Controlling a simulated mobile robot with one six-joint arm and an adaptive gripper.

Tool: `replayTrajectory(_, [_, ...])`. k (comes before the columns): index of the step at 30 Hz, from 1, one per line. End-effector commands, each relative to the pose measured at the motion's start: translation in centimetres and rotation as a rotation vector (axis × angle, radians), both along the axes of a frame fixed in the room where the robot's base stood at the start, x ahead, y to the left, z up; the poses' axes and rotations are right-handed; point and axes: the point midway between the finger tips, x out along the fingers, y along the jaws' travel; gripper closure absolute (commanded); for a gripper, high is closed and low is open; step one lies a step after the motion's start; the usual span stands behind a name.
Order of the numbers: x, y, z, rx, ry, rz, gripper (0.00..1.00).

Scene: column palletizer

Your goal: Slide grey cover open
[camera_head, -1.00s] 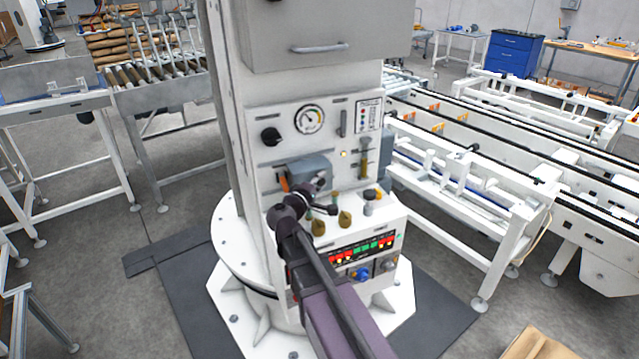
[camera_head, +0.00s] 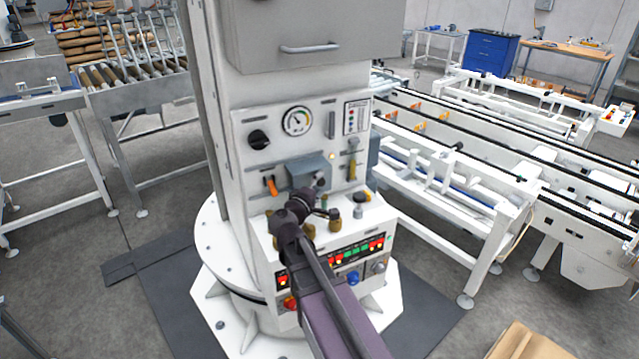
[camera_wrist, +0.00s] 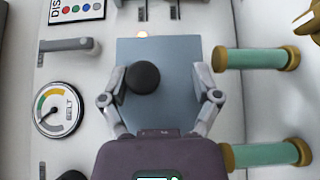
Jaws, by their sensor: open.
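The grey cover (camera_head: 302,172) is a blue-grey box on the front panel of the white column. In the wrist view it is a flat blue-grey plate (camera_wrist: 175,60) with a round black knob (camera_wrist: 142,77). My gripper (camera_head: 319,181) is at the cover's front. In the wrist view my gripper (camera_wrist: 160,76) is open, one finger on each side of the knob. The knob is nearer the left finger; I cannot tell if they touch. An orange lever (camera_head: 271,186) shows just left of the cover. The cover's lower part is hidden behind my gripper in the wrist view.
A gauge (camera_head: 297,121) and a black knob (camera_head: 258,139) are above the cover. Green and brass valves (camera_wrist: 262,155) stick out close to the right finger in the wrist view. A button box (camera_head: 357,255) juts out below. A small light (camera_head: 332,156) is by the cover's right edge.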

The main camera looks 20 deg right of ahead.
Motion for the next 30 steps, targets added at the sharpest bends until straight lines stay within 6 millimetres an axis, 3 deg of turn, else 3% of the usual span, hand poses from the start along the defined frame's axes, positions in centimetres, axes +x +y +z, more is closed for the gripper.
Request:
replayTrajectory(19, [-1.7, -0.8, 0.1, 0.011, -0.015, 0.005, 0.28])
replayTrajectory(30, [-1.7, 1.0, 0.1, 0.011, -0.013, 0.007, 0.28])
